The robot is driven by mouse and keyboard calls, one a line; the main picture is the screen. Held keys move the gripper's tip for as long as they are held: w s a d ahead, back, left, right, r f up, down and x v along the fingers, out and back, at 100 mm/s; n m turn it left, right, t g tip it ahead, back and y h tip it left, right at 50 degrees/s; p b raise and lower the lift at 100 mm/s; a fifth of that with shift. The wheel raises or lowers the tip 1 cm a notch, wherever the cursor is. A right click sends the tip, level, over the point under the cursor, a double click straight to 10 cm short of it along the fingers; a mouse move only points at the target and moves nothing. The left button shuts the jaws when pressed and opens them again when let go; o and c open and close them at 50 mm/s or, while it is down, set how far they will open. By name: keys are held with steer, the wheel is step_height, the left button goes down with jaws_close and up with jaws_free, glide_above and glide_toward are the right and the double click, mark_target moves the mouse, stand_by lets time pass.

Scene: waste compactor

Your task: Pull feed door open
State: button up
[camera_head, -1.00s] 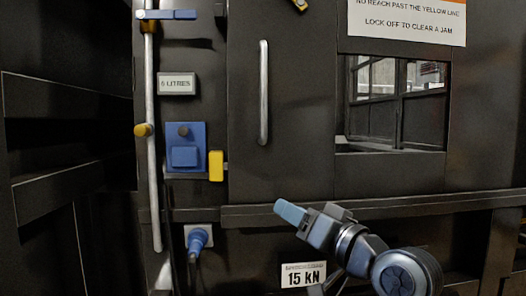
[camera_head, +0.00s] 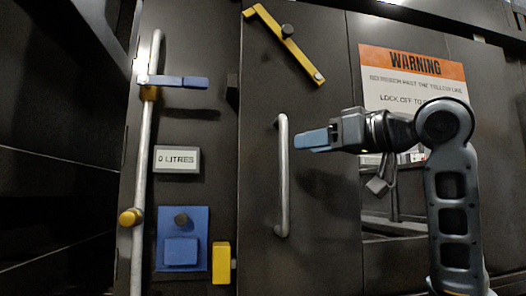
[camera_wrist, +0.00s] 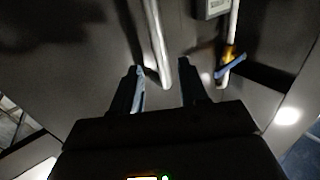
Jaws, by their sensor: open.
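The feed door (camera_head: 330,215) is a dark panel that looks closed, with a vertical metal bar handle (camera_head: 283,190). My gripper (camera_head: 304,139) is just right of the handle's upper part in the head view, its blue fingers pointing left. In the wrist view the handle (camera_wrist: 155,38) runs down from the top to between the fingertips of my gripper (camera_wrist: 161,72). The jaws are open and not closed on the bar. I cannot tell how far the fingertips are from it in depth.
A tilted yellow bar (camera_head: 284,44) sits above the handle. Left are a vertical pipe (camera_head: 144,180) with a blue lever (camera_head: 180,82), a LITRES label (camera_head: 177,160), a blue box (camera_head: 182,238) and a yellow block (camera_head: 221,263). A warning sign (camera_head: 415,75) is behind my arm.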

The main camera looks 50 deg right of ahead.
mark_target(287, 147)
steer(key=shift+w+r, duration=0.15)
steer(key=shift+w, duration=0.55)
steer(key=w+p, duration=0.1)
steer(key=w, duration=0.5)
steer(key=shift+w, duration=0.35)
jaws_close()
